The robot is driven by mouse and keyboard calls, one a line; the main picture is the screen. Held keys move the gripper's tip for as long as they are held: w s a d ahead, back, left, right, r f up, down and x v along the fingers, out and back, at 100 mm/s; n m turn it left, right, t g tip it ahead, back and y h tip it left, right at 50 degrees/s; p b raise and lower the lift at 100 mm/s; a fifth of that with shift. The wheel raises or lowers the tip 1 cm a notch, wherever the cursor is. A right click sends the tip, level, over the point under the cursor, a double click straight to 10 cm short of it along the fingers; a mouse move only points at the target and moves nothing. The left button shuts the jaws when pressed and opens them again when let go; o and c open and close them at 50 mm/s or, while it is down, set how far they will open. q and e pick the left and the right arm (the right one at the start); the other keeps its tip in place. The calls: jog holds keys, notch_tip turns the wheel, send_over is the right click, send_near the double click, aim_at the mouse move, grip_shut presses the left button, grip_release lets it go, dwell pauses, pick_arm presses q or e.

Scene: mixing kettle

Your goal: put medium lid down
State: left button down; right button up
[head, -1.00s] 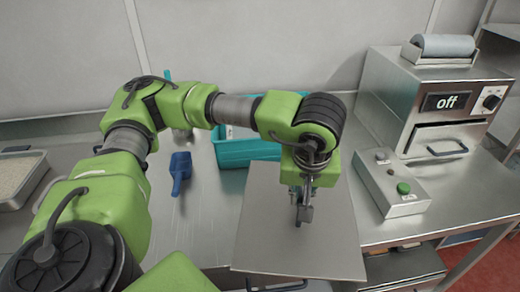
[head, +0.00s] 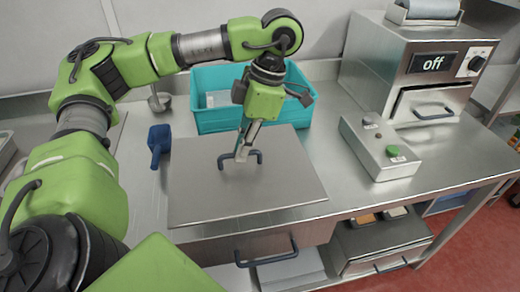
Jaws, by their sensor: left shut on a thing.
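The medium lid (head: 275,190) is a flat grey metal plate with a dark bent handle (head: 260,156) near its middle. It lies level over the front part of the steel counter, in front of the teal bin. My left gripper (head: 243,151) points down at the handle and is shut on it. The fingers partly hide the handle. I cannot tell whether the lid touches the counter or hangs just above it. My right gripper is not in view.
A teal bin (head: 215,121) stands behind the lid, and a blue scoop (head: 158,145) lies to its left. A control box (head: 380,150) with a green button and a machine marked "off" (head: 435,62) stand on the right. Drawers (head: 262,246) sit below the counter edge.

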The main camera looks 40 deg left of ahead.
aim_at(276, 144)
pick_arm(q)
jog(key=w+f, duration=0.1)
jog(key=w, duration=0.1)
jog(key=w+f, duration=0.1)
jog(key=w, duration=0.1)
jog(key=w+d+f, duration=0.1)
jog(key=w, duration=0.1)
jog(key=shift+w+f, duration=0.2)
jog(key=shift+w, duration=0.1)
jog(key=w+f, duration=0.1)
jog(key=f, duration=0.1)
jog(key=w+f+b, duration=0.1)
jog(key=w+f, duration=0.1)
jog(key=shift+w+d+f, duration=0.15)
jog(key=shift+w+f, duration=0.05)
jog(key=shift+w, duration=0.1)
jog(key=shift+w+f, duration=0.3)
jog(key=shift+f, duration=0.35)
jog(key=shift+f+p, duration=0.4)
jog(key=shift+f, duration=0.85)
jog(key=shift+f, duration=0.1)
jog(key=c, duration=2.2)
grip_release()
jog(key=shift+d, duration=0.1)
jog(key=shift+o, duration=0.2)
jog(key=v, duration=1.2)
